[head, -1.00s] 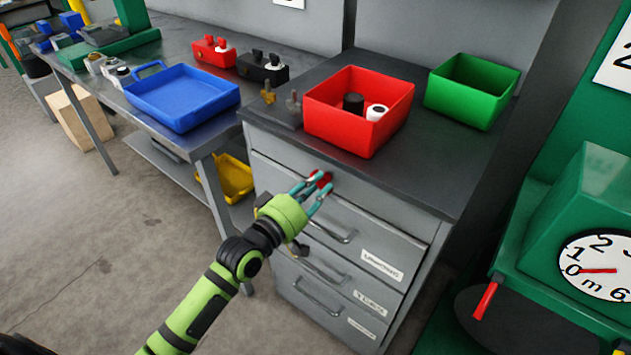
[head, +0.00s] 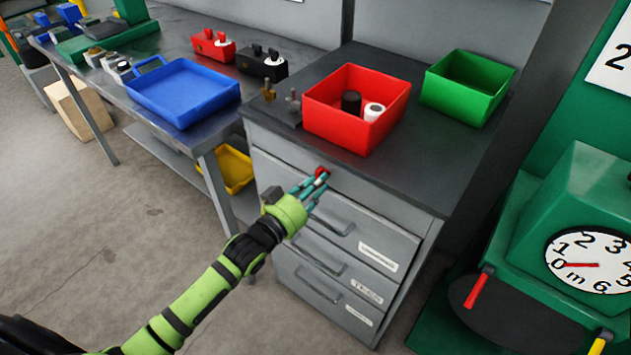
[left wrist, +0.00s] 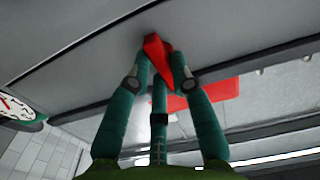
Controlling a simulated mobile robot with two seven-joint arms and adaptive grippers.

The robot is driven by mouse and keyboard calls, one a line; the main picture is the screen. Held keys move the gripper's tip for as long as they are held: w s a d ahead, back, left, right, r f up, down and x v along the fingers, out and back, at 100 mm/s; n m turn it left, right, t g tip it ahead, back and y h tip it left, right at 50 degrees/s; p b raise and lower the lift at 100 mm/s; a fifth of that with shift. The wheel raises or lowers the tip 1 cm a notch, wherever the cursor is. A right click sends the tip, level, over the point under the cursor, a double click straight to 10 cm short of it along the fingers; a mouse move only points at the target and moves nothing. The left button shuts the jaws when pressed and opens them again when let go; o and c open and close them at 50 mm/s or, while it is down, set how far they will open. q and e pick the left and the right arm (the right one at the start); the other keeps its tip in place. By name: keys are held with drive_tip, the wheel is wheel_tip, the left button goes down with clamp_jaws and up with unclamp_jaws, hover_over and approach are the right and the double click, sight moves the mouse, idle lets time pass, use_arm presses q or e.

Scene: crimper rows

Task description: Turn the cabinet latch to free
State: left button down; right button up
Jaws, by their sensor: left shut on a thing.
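The red cabinet latch (head: 322,171) is on the front of the grey drawer cabinet (head: 395,215), in the panel just under the worktop. My left gripper (head: 319,180) reaches it from the front, with its teal fingers shut on it. In the left wrist view the latch (left wrist: 154,48) shows as a red knob between the fingertips of the left gripper (left wrist: 163,62). The fingers hide part of it, so its exact turn is hard to tell. My right gripper is not in view.
A red bin (head: 333,123) with a black and a white roll stands on the cabinet top, beside a green bin (head: 462,95). Drawer handles (head: 332,222) stick out below the latch. A bench with a blue tray (head: 180,118) is at left, a green machine with a dial (head: 590,262) at right.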

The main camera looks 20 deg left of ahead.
use_arm(q)
drive_tip(key=shift+m, duration=0.5)
drive_tip(key=c, duration=1.1)
unclamp_jaws()
drive_tip(key=v, duration=1.2)
